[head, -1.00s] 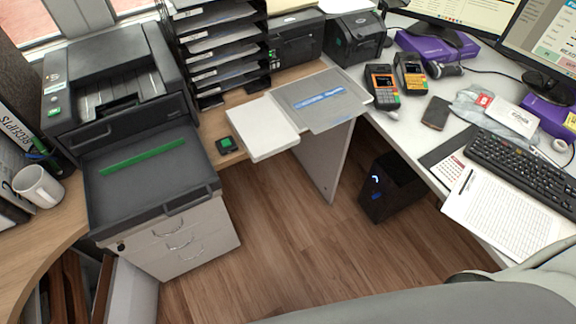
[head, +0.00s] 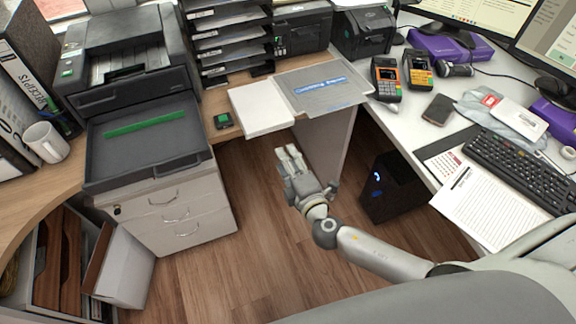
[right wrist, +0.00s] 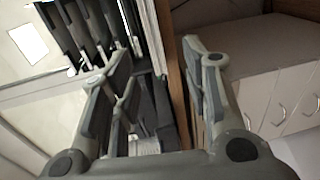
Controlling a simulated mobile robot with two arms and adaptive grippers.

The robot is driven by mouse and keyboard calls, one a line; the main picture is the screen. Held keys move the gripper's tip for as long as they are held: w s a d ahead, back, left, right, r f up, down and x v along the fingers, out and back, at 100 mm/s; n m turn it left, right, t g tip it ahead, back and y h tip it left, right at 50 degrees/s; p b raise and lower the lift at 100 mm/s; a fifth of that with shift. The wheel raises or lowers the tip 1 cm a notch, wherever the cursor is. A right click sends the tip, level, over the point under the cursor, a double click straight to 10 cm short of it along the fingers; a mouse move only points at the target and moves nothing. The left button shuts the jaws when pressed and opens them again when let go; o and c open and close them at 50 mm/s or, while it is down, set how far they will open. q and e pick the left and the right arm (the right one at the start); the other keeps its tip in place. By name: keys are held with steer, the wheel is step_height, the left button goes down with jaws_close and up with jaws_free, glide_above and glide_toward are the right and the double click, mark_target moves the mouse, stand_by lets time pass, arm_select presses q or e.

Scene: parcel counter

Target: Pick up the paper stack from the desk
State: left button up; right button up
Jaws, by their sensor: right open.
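A white paper stack (head: 262,108) lies at the front edge of the wooden desk, beside a grey folder with a blue label (head: 322,88). Its front edge appears to jut a little past the desk edge. My right gripper (head: 288,154) is open and empty, over the floor in front of the desk and below the stack in the picture, apart from it. In the right wrist view the two fingers (right wrist: 165,70) stand apart, with the brown desk edge (right wrist: 174,80) between them. I cannot clearly make out the stack there. My left gripper is not in view.
A printer (head: 130,60) and drawer cabinet (head: 175,208) stand on the left. A small black-green device (head: 223,121) sits left of the stack. Letter trays (head: 228,40) stand behind. Card terminals (head: 387,80) are on the white desk. A black computer tower (head: 392,186) stands below.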

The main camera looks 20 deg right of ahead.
mark_target(271, 128)
steer(key=w, duration=0.8)
steer(key=shift+a+f, duration=0.15)
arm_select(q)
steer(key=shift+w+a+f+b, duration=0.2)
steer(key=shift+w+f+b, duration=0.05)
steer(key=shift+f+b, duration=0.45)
arm_select(e)
steer(key=shift+w+a, duration=0.1)
steer(key=shift+w, duration=2.35)
steer(key=shift+c, duration=0.4)
